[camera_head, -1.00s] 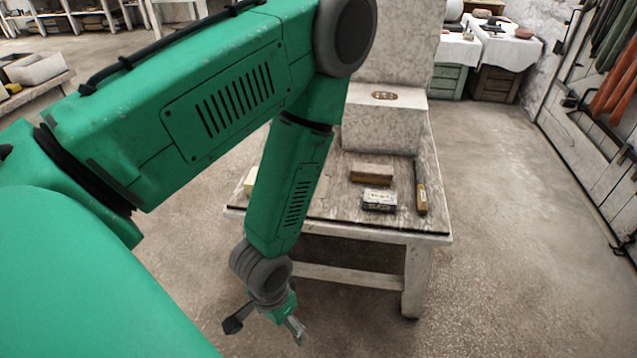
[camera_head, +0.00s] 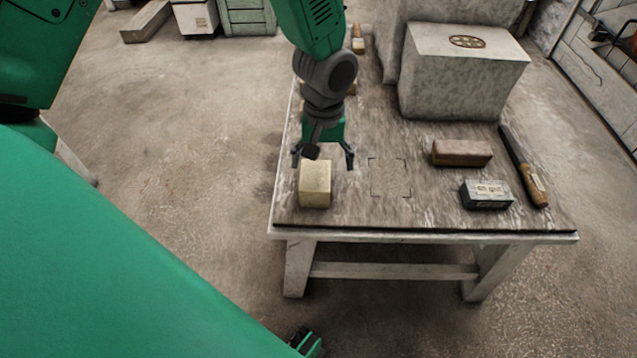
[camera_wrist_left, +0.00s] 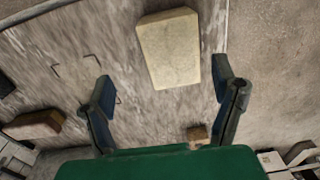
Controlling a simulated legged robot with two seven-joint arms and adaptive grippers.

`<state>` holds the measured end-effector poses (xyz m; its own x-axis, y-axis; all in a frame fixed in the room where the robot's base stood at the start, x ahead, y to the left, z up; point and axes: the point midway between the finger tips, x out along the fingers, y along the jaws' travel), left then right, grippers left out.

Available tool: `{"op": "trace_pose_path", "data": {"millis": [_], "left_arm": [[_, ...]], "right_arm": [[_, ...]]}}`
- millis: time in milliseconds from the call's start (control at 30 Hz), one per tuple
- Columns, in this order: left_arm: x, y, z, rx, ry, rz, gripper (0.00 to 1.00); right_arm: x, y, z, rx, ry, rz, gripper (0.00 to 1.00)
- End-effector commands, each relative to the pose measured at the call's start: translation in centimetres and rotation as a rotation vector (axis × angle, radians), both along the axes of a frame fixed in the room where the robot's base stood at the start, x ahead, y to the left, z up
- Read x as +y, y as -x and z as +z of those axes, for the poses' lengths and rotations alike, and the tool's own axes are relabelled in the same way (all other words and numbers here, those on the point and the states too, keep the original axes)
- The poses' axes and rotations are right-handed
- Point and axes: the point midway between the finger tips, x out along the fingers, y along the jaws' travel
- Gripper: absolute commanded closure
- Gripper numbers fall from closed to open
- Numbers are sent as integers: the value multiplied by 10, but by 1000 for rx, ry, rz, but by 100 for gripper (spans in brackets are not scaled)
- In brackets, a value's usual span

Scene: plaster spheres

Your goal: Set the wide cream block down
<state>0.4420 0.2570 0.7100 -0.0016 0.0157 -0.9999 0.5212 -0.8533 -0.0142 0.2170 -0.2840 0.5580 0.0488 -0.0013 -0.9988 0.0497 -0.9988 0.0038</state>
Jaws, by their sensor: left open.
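The wide cream block (camera_head: 315,184) rests on the worktable near its left front edge. My left gripper (camera_head: 323,162) is open, with its fingers spread just behind and above the block. A thin outline of corner marks (camera_head: 389,177) is on the tabletop just right of the block, empty; these marks also show in the left wrist view (camera_wrist_left: 76,68).
On the worktable (camera_head: 420,217), a brown block (camera_head: 461,153), a dark labelled box (camera_head: 487,195) and a wooden-handled tool (camera_head: 523,166) lie to the right. A large plaster block (camera_head: 462,82) stands behind them. A small brown piece (camera_wrist_left: 198,133) lies near the gripper.

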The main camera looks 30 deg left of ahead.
Motion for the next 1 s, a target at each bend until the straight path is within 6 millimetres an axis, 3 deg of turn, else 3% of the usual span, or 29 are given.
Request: {"op": "trace_pose_path", "data": {"millis": [267, 533, 800, 833, 867, 1000], "left_arm": [[11, 1, -23, 2, 15, 4, 20], [8, 3, -61, 2, 10, 0, 20], [8, 3, -65, -1, 11, 2, 20], [9, 3, -66, -1, 11, 2, 23], [9, 3, -66, -1, 13, 2, 34], [11, 3, -67, -1, 16, 2, 83]], "right_arm": [[1, 0, -7, 0, -1, 1, 0], [1, 0, -26, 0, -1, 2, 0], [1, 0, -26, 0, -1, 1, 0], [1, 0, -26, 0, -1, 1, 0], [1, 0, -26, 0, -1, 1, 0], [1, 0, -26, 0, -1, 1, 0]]}}
